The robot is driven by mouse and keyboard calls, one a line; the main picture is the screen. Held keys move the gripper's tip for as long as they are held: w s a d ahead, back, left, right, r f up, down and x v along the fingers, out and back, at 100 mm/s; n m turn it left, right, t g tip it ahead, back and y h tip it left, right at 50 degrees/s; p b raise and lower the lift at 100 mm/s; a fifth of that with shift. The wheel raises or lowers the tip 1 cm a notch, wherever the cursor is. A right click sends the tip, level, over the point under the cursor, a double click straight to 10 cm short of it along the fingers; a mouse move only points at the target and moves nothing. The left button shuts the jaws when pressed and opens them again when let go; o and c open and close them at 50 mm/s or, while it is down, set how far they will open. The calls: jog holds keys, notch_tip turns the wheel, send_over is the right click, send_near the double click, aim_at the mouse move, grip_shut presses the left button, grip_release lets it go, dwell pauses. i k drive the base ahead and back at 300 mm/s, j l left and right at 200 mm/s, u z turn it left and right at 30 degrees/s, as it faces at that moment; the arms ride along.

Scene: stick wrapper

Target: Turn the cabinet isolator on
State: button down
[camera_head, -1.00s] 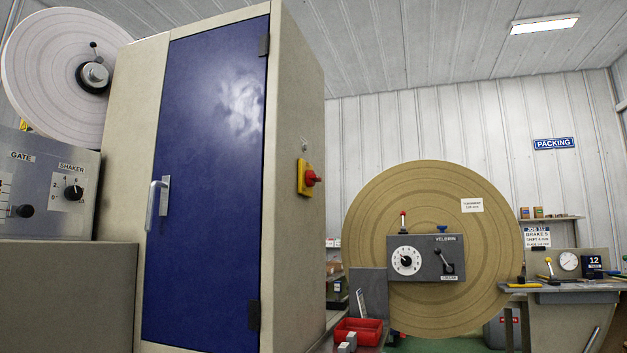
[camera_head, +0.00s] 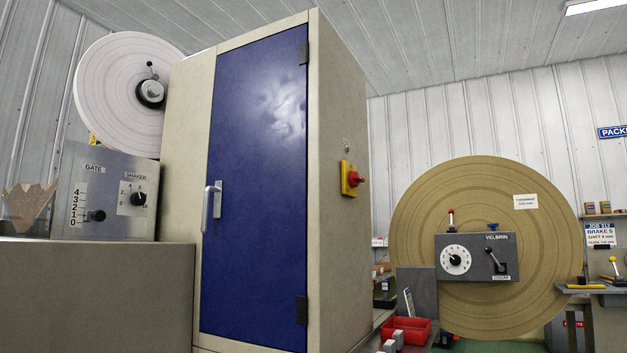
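The cabinet (camera_head: 337,120) is tall and cream, with a blue door (camera_head: 250,190) that is shut. A silver handle (camera_head: 211,206) is on the door's left side. The isolator (camera_head: 351,179) is on the cabinet's right side wall, a yellow plate with a red rotary knob. I see it edge-on, so I cannot tell the knob's position. A small marking sits above it. My gripper is not in view.
A grey panel (camera_head: 105,193) marked GATE and SHAKER stands left of the cabinet on a grey block (camera_head: 95,290). A large brown roll (camera_head: 430,190) with a VELBRIN control box (camera_head: 477,258) stands to the right. A red tray (camera_head: 409,329) sits low beside the cabinet.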

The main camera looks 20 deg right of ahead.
aim_at(355, 179)
jog(key=i+l+u, duration=0.15)
jog(key=l+u, duration=1.15)
jog(key=i+j, duration=0.05)
